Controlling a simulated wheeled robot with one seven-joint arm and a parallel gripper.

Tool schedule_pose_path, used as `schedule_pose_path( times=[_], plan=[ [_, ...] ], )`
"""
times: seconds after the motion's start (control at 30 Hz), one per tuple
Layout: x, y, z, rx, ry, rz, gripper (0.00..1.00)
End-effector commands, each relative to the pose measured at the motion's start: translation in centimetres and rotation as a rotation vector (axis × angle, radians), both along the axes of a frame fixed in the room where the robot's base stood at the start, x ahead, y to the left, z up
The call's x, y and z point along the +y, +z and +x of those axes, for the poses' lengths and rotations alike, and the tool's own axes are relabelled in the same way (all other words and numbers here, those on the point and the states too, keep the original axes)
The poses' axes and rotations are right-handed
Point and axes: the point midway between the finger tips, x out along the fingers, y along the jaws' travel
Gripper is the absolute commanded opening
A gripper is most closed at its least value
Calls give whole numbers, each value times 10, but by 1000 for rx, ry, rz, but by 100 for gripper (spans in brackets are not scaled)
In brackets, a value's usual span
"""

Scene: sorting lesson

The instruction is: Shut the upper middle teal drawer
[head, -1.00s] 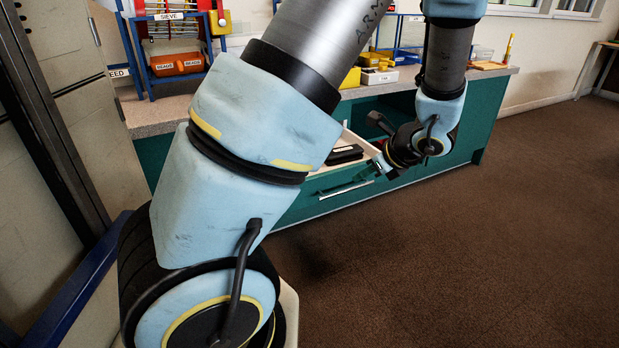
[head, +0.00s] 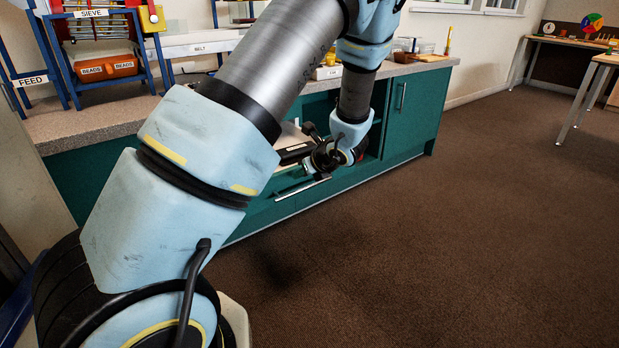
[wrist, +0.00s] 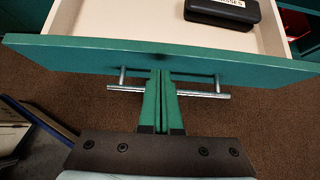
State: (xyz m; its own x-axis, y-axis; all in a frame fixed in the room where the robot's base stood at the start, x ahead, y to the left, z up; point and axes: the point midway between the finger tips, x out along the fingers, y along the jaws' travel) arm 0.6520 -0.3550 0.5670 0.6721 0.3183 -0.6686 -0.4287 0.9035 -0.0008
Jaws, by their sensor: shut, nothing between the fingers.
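The teal drawer is open; its teal front (wrist: 225,66) and cream interior (wrist: 130,20) show in the wrist view. A metal bar handle (wrist: 205,94) runs along the front's outer face. A black case (wrist: 222,11) with a white label lies inside. My gripper (wrist: 162,74) is shut and empty. Its fingertips are at the middle of the drawer front and cover the middle of the handle; whether they touch is unclear. In the head view the handle (head: 303,188) shows below my wrist, and my arm hides part of the drawer.
The teal cabinet (head: 413,118) carries a grey worktop (head: 75,130) with an orange BEADS bin (head: 106,69) in a blue rack. An open recess lies beside the drawer. Brown carpet (head: 450,230) in front is clear. A table (head: 575,42) stands far right.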

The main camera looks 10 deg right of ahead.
Motion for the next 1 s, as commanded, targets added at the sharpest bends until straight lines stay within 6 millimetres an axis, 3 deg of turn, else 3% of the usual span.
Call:
schedule_pose_path(
  times=[0.2, 0.73, 1.0],
  plan=[
    [7, 0, 15, 0, 0, 0, 0],
    [10, 0, 21, 0, 0, 0, 0],
    [30, 0, 60, -2, 5, 1, 0]
  ],
)
